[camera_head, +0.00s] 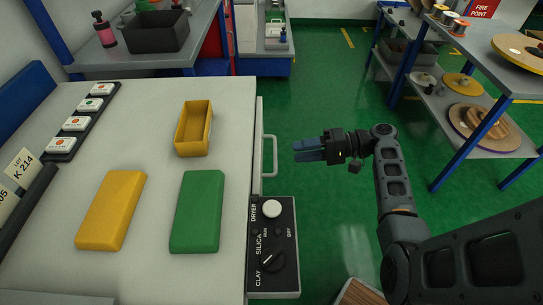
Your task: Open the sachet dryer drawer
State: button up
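The sachet dryer is the white cabinet (140,285) at the left, with a black panel marked DRYER (285,238) on its right side. The drawer's pale bar handle (273,157) stands out from the right side, above the panel in the picture. The drawer looks closed, its front seen almost edge-on. My gripper (296,150) has blue fingers pointing left towards the handle. It is a short way to the right of the handle, apart from it, with nothing visible in it. The gap between the fingers is unclear.
The panel has a white button (271,209) and a black knob (271,261). An open yellow box (180,140), a yellow block (111,210) and a green block (196,212) lie on top. A shelf rack (482,95) stands right. Green floor (330,80) is clear between.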

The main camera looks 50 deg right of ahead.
jog(key=x, duration=0.6)
jog(key=shift+w, duration=0.2)
jog(key=shift+a, duration=0.15)
jog(key=shift+c, duration=0.4)
grip_shut()
